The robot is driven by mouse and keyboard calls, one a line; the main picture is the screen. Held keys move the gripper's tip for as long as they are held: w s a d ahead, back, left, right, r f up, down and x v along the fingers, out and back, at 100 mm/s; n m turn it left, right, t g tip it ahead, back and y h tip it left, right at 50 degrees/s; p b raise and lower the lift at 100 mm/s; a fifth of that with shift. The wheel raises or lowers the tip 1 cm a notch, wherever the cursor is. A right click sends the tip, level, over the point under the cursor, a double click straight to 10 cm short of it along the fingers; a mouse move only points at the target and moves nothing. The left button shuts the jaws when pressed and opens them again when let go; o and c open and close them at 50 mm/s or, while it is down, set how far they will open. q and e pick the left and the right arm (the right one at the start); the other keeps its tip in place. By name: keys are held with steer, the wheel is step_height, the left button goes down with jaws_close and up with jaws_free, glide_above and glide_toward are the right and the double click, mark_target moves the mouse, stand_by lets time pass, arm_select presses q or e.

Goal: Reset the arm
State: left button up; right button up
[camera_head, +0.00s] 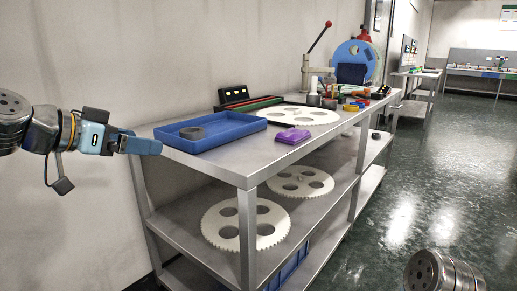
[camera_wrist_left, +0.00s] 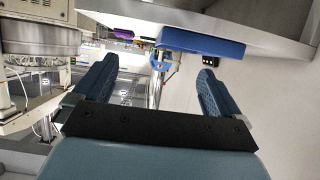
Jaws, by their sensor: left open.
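My left arm comes in from the left in the head view, with its blue left gripper (camera_head: 143,145) held in the air just left of the metal workbench (camera_head: 250,168). In the left wrist view the two blue fingers of the left gripper (camera_wrist_left: 152,88) stand wide apart with nothing between them.
A purple object (camera_head: 292,135) and a large white toothed disc (camera_head: 312,116) lie on the bench top. A lever press (camera_head: 307,75) and a blue round machine (camera_head: 355,62) stand farther back. More toothed discs (camera_head: 245,222) lie on lower shelves. The green floor (camera_head: 430,185) to the right is clear.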

arm_select(q)
steer(key=w+f+n+g+y+p, duration=0.15)
steer(key=w+f, duration=0.25)
steer(key=f, duration=0.5)
steer(key=w+f+n+g+y+p, duration=0.1)
steer(key=w+f+n, duration=0.25)
steer(key=f, duration=0.55)
steer(key=d+f+n+g+p, duration=0.2)
steer(key=d+f+p, duration=0.15)
steer(key=f, duration=1.55)
steer(key=s+d+f+n+g+y+p, duration=0.15)
steer(key=s+d+f, duration=0.25)
steer(key=s+f, duration=0.6)
steer(key=s+d+f+g+p, duration=0.2)
steer(key=s+d+f+g, duration=0.1)
steer(key=s+f, duration=0.8)
steer(key=s+d+n, duration=0.1)
steer(key=s, duration=0.3)
steer(key=shift+s+d+f+g, duration=0.2)
steer(key=shift+s+f+g, duration=0.1)
steer(key=shift+f, duration=0.1)
